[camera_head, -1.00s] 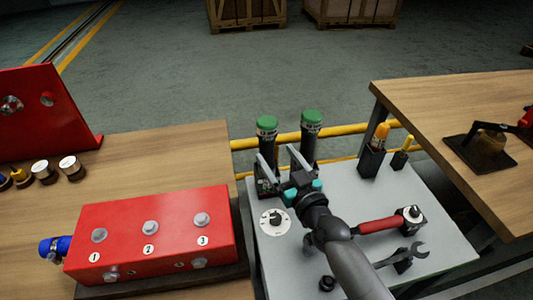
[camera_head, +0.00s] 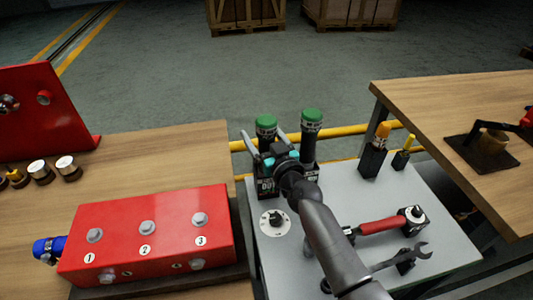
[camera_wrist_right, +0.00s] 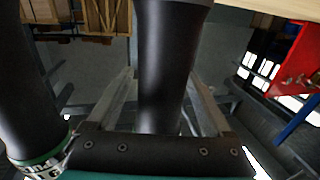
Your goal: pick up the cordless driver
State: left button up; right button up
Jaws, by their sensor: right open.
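Two upright black cylinders with green tops, which look like cordless drivers, stand side by side at the back of the grey table: the left driver (camera_head: 266,124) and the right driver (camera_head: 311,130). My right gripper (camera_head: 262,134) is open, with one finger on each side of the left driver. In the right wrist view a black cylindrical body (camera_wrist_right: 168,70) stands between the two fingers (camera_wrist_right: 163,95); I cannot tell whether they touch it. Another black cylinder with a green-and-white band (camera_wrist_right: 28,100) is at the left there. My left gripper is not in view.
The grey table (camera_head: 435,205) also holds a dial (camera_head: 275,222), a red-handled tool (camera_head: 380,225), a wrench (camera_head: 408,258) and yellow-topped tools (camera_head: 375,150). A red block (camera_head: 145,245) with bolts is on the left wooden bench. A yellow rail (camera_head: 345,133) runs behind.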

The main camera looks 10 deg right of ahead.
jog(key=shift+c, duration=0.2)
grip_shut()
dwell(0.5)
dwell(0.6)
jog(key=shift+r, duration=0.1)
